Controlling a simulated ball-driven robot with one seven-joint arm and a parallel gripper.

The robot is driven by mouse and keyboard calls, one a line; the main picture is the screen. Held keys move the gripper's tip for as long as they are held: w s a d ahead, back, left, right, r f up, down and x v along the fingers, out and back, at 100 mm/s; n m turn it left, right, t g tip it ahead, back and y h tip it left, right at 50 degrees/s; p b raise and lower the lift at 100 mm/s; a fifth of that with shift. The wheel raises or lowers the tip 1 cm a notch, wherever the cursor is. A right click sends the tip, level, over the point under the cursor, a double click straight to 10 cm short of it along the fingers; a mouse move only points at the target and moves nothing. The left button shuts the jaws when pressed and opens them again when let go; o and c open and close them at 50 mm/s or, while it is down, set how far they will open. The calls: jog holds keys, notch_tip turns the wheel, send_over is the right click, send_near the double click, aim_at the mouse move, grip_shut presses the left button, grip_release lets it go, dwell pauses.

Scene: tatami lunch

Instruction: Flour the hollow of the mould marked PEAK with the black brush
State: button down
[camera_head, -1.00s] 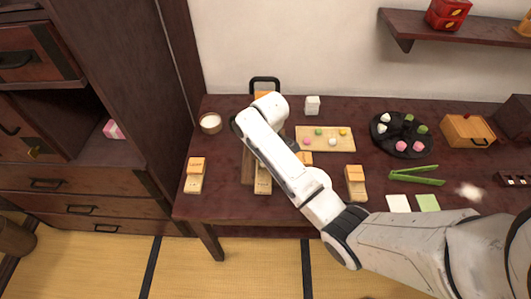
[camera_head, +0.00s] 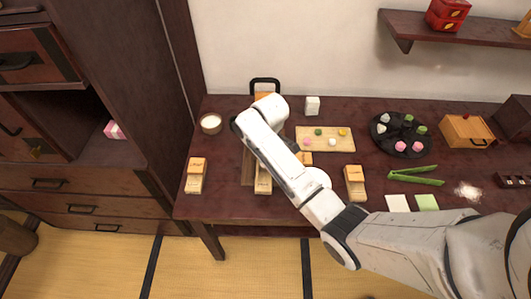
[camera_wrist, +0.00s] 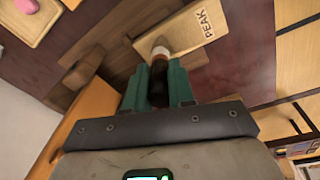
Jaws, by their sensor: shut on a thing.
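My gripper (camera_wrist: 160,80) has teal fingers shut on the black brush (camera_wrist: 159,72). In the wrist view the brush's pale tip (camera_wrist: 160,50) is over or against the lower-left part of the wooden mould marked PEAK (camera_wrist: 203,24). Whether the bristles touch the wood, I cannot tell. The tip covers part of the mould, so the hollow is not clear to see. In the head view a mould (camera_head: 263,182), probably the same one, shows partly beneath my arm, which hides my gripper and the brush.
Other moulds stand to the left (camera_head: 195,178) and right (camera_head: 355,183). A bowl of white powder (camera_head: 210,123) is at the back left. A board of sweets (camera_head: 310,132), a black plate (camera_head: 383,146), green tongs (camera_head: 416,176) and spilled white powder (camera_head: 467,191) lie rightward.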

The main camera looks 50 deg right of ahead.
jog(key=shift+f+b, duration=0.45)
jog(key=shift+f, duration=0.7)
dwell(0.7)
jog(key=shift+s+d+r+p, duration=0.1)
jog(key=shift+s+p, duration=0.1)
jog(key=shift+p, duration=0.25)
jog(key=shift+w+a, duration=0.2)
jog(key=shift+w, duration=0.15)
jog(key=shift+d+p, duration=0.25)
jog(key=shift+p, duration=0.05)
dwell(0.3)
jog(key=shift+s+a+p, duration=0.3)
jog(key=shift+p, duration=0.25)
jog(key=shift+d, duration=0.25)
jog(key=shift+w+a, duration=0.1)
jog(key=shift+w+a, duration=0.15)
jog(key=shift+w, duration=0.05)
dwell(0.3)
jog(key=shift+d+p, duration=0.3)
jog(key=shift+p, duration=0.1)
